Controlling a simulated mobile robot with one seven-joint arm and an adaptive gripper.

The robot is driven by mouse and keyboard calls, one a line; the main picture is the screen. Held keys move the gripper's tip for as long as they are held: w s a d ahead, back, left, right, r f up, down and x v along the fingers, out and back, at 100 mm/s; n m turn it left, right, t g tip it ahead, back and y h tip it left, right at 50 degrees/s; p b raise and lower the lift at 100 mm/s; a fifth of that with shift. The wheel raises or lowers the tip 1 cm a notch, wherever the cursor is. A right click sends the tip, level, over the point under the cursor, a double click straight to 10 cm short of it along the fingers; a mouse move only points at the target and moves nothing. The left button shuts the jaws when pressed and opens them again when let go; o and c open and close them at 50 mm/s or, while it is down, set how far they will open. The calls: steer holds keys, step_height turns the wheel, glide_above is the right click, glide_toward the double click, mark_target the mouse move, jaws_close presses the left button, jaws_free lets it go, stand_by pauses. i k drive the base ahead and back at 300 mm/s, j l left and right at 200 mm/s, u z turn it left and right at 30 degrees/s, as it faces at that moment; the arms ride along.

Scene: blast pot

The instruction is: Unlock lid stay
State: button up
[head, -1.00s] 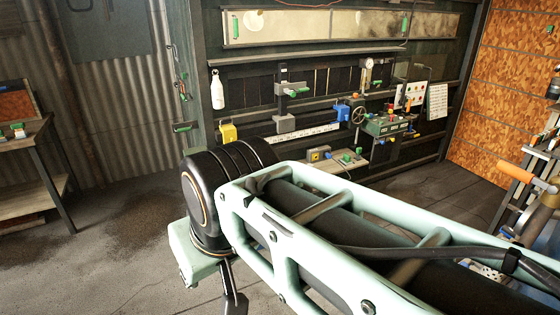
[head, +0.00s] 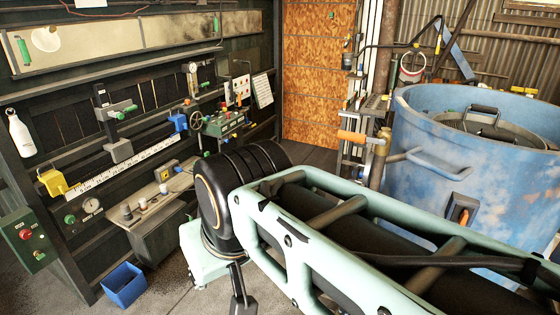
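The blue, worn blast pot (head: 415,130) stands at the right in the head view, partly cut off by the picture's edge. A dark round lid-like part with a handle (head: 482,110) shows inside its rim. A latch with an orange lever (head: 462,210) is on its side, and a blue bar handle (head: 440,165) sticks out to the left. A slanted blue bar (head: 455,50) rises behind the pot; I cannot tell which part is the lid stay. My arm crosses the foreground in front of the pot's lower part. My gripper is not clearly visible.
A wall bench with tools, gauges and a control box (head: 222,124) runs along the left. A blue bin (head: 124,285) stands on the floor at the lower left. An orange-handled valve (head: 352,136) stands just left of the pot. Some floor is clear beyond my arm.

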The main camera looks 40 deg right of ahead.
mark_target(464, 216)
steer(key=z, duration=2.5)
steer(key=i+j+z, duration=0.15)
steer(key=j, duration=0.4)
steer(key=j+z, duration=0.15)
steer(key=j, duration=0.4)
steer(key=i+z, duration=0.2)
steer(key=k+u, duration=0.25)
